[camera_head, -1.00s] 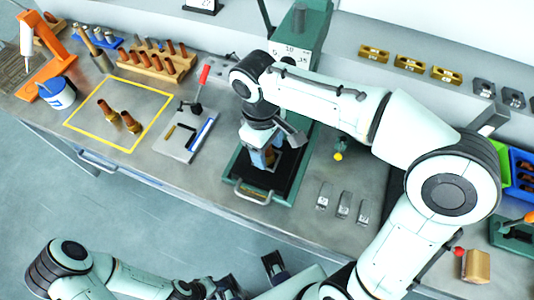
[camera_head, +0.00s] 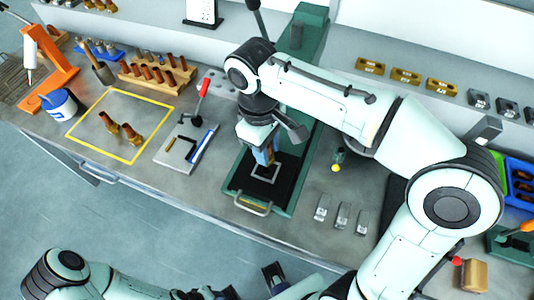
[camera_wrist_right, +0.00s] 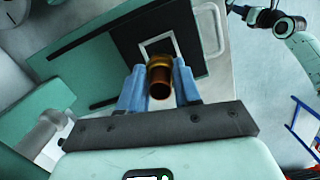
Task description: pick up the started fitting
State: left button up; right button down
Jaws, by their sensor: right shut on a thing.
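The started fitting (camera_wrist_right: 160,76), a short brass and copper-brown tube, is between the blue fingers of my right gripper (camera_wrist_right: 160,88) in the right wrist view. The gripper is shut on it. In the head view my right gripper (camera_head: 266,156) is over the green press's black bed (camera_head: 240,180), just above a pale square frame (camera_head: 268,172). The arm and fingers hide most of the fitting there. My left gripper (camera_head: 250,283) is low at the bottom edge of the head view, its fingers apart and empty.
A small plate with a red-handled clamp (camera_head: 202,90) is left of the press. Small metal blocks (camera_head: 342,215) lie to its right. A wooden rack (camera_head: 157,80) stands behind.

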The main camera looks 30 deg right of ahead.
pick_arm(q)
jog(key=w+r+p, duration=0.1)
jog(key=r+p, duration=0.1)
jog(key=r, duration=0.1)
jog(key=w+r+p, duration=0.1)
jog(key=r+p, duration=0.1)
jog(key=shift+w+r, duration=0.1)
jog(key=shift+w, duration=0.2)
pick_arm(e)
notch_tip(320, 180, up, 15)
jog(key=shift+f, duration=0.1)
